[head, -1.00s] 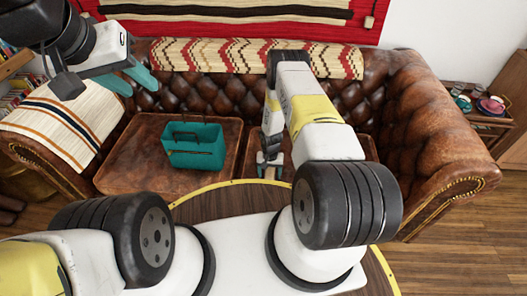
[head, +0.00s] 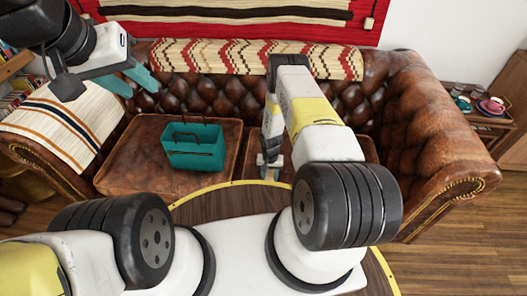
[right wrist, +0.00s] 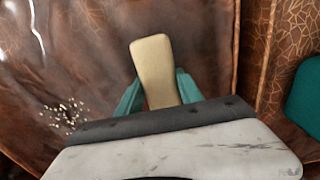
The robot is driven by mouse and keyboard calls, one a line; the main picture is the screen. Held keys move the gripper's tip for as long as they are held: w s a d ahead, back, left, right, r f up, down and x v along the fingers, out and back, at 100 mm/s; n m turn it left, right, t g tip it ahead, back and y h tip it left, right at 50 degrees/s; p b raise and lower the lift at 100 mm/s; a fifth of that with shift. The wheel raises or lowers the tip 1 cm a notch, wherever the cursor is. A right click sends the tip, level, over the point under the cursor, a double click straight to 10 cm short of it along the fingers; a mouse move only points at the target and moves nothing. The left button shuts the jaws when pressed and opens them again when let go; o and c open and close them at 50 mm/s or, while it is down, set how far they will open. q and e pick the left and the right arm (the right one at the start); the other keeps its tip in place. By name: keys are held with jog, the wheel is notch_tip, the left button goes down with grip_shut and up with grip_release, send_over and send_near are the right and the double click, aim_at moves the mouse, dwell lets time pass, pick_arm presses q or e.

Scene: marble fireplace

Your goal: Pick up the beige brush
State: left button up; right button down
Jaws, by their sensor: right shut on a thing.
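The beige brush (right wrist: 155,65) shows in the right wrist view, its flat pale end standing out between the teal fingers of my right gripper (right wrist: 157,96). My right gripper is shut on it, low over the brown leather seat (right wrist: 80,65). In the head view my right gripper (head: 268,165) is at the sofa's seat, right of the teal caddy; the brush cannot be made out there. The lower part of the brush is hidden by the gripper body. My left gripper (head: 140,82) is open and empty at the upper left, above the sofa.
The teal caddy (head: 194,158) with a dark handle stands on the left seat cushion. Pale crumbs (right wrist: 64,115) lie on the leather. A round wooden table with a yellow rim (head: 213,186) is in front. A side table with cups (head: 490,106) stands at the right.

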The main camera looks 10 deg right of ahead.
aim_at(270, 175)
jog(key=shift+r, duration=0.65)
notch_tip(270, 175, up, 2)
jog(key=shift+r, duration=0.2)
jog(key=s+a+r, duration=0.1)
jog(key=s+a, duration=0.3)
jog(key=s, duration=1.1)
jog(key=shift+s+a, duration=0.2)
jog(key=shift+r, duration=0.1)
